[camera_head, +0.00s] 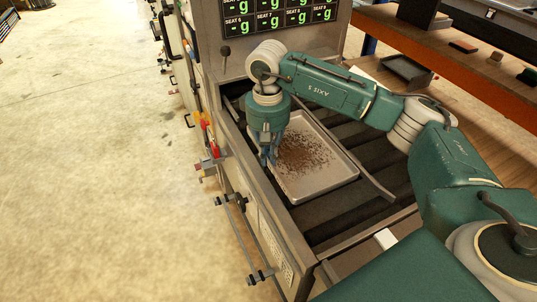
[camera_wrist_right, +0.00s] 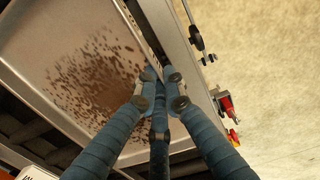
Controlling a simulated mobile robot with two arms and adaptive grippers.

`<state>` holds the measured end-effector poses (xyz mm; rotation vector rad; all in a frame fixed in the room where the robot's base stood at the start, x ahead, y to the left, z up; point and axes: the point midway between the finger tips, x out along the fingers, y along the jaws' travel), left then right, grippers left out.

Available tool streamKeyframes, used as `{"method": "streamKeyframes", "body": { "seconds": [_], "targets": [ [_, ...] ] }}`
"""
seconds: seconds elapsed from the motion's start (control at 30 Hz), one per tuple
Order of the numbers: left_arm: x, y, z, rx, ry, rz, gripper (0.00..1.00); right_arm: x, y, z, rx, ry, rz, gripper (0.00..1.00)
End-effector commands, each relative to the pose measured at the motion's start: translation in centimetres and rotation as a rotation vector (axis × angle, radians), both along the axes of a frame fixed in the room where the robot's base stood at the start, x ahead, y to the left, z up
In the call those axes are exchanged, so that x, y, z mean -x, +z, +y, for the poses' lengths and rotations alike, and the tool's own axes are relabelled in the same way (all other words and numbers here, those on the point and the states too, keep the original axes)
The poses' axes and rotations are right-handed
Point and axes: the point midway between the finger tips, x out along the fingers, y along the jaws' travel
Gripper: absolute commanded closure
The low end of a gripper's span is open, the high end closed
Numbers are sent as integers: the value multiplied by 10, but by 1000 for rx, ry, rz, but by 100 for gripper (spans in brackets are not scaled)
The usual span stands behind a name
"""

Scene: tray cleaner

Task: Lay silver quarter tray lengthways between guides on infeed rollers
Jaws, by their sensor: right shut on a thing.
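The silver quarter tray (camera_head: 330,180) lies over the dark infeed rollers (camera_head: 345,215), its long side running roughly along the machine's side rail. Brown crumbs are scattered over its middle. It also shows in the right wrist view (camera_wrist_right: 55,25). My right gripper (camera_head: 270,158) points down at the tray's left edge in the head view. In the right wrist view its blue fingers (camera_wrist_right: 162,88) are shut on the tray's rim. A thin guide bar (camera_head: 374,184) runs along the tray's right side. Whether the tray rests fully on the rollers is unclear. My left gripper is not in view.
The metal side rail (camera_head: 265,200) borders the rollers on the left. A machine with a seat display (camera_head: 285,15) stands at the far end. A wooden bench (camera_head: 480,85) with a dark bin (camera_head: 407,70) is at right. Open floor (camera_head: 90,150) lies left.

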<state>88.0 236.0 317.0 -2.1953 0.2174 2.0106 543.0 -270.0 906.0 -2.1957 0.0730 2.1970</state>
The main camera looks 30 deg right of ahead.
Motion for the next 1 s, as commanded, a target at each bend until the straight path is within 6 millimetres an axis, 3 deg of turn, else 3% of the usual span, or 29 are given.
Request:
{"method": "streamKeyframes", "body": {
  "seconds": [0.63, 0.7, 0.77, 1.0],
  "targets": [
    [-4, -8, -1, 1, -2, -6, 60, 0, -9, 0, 0, 0, -1, 100],
    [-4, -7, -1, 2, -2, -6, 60, 0, -8, 0, 0, 0, -1, 80],
    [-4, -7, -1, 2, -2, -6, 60, 0, -8, 0, 0, 0, -1, 70],
    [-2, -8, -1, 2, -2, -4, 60, 0, -10, 0, 0, 0, 1, 70]
  ]
}}
